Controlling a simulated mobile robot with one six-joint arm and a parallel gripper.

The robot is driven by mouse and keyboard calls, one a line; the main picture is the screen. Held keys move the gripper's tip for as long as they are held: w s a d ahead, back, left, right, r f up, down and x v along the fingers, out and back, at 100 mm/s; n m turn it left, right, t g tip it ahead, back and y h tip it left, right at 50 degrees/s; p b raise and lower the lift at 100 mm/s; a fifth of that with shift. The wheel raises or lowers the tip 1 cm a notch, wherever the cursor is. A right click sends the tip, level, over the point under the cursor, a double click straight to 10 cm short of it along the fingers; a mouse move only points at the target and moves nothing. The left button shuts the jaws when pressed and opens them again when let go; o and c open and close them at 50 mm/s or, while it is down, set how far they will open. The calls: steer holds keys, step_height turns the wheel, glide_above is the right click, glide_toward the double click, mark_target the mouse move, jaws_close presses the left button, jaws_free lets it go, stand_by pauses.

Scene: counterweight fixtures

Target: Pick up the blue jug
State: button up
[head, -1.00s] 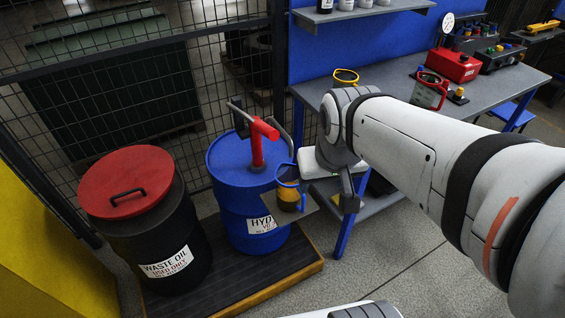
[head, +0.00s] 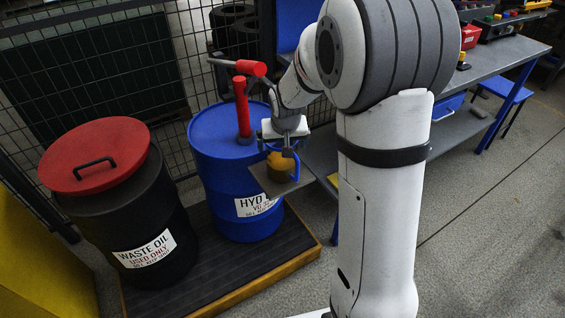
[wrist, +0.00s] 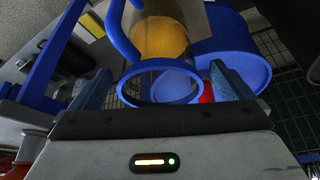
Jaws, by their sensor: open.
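The blue jug (head: 281,168) is a clear jug with a blue rim and handle and amber liquid inside. It stands upright on a small plate (head: 262,186) at the front of the blue drum (head: 215,175). My gripper (head: 280,147) is at the jug's top, pointing down, and partly hides it. In the wrist view the jug's rim (wrist: 190,93) shows between my two open, blue-padded fingers, with its handle (wrist: 121,35) on the left side. I cannot tell whether a finger touches it.
A red pump (head: 242,105) rises from the drum just left of my gripper, its crossbar (head: 236,67) higher up. A black waste oil drum (head: 140,215) with a red lid stands left. A grey workbench (head: 490,65) is at the right, partly hidden by my arm.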

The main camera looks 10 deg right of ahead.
mark_target(286, 161)
steer(key=x, duration=0.5)
steer(key=shift+w+d+f, duration=0.1)
steer(key=shift+w+f, duration=0.05)
steer(key=shift+w, duration=0.05)
steer(key=c, duration=1.2)
steer(key=shift+c, duration=0.7)
